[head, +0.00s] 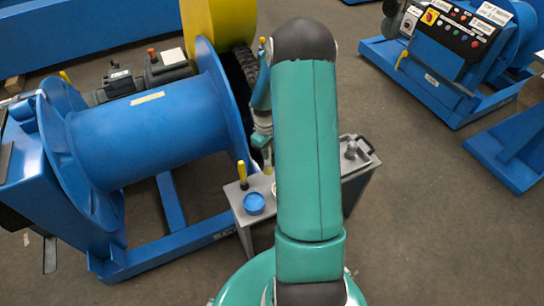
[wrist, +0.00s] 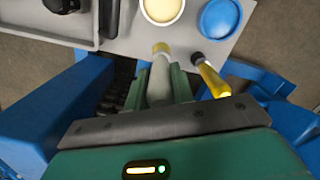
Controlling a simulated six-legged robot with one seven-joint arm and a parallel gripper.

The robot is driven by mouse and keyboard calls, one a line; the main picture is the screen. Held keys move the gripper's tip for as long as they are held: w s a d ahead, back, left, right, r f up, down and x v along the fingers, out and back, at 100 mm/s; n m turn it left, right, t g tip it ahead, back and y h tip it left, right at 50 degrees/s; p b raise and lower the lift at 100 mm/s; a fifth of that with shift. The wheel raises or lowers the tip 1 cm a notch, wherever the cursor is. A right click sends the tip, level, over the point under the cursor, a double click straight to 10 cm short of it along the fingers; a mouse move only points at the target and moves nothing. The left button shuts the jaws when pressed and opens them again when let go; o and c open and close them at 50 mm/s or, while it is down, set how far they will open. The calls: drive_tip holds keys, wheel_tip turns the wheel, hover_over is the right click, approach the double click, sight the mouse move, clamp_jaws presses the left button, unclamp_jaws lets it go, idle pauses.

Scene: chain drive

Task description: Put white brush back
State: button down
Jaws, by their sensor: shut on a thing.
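My gripper (wrist: 162,85) is shut on the white brush (wrist: 160,77), which lies between the green fingers in the wrist view. The brush's tan end (wrist: 161,48) points toward the grey caddy (wrist: 128,38). In the head view my gripper (head: 264,140) is just above the caddy, beside the winch flange, partly hidden by my arm. I cannot tell whether the brush touches the caddy. A tin with cream contents (wrist: 162,8) and a blue tin (wrist: 220,16) are at the caddy. A yellow-handled brush (wrist: 212,78) stands right of the white brush.
A blue control machine (head: 450,45) is at the upper right. Floor (head: 430,220) to the right is clear.

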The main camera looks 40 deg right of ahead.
sight(267, 170)
wheel_tip(267, 170, down, 6)
drive_tip(key=d, duration=0.2)
drive_tip(key=shift+w+d+r, duration=0.15)
drive_tip(key=shift+w, duration=0.05)
drive_tip(key=c, duration=1.2)
unclamp_jaws()
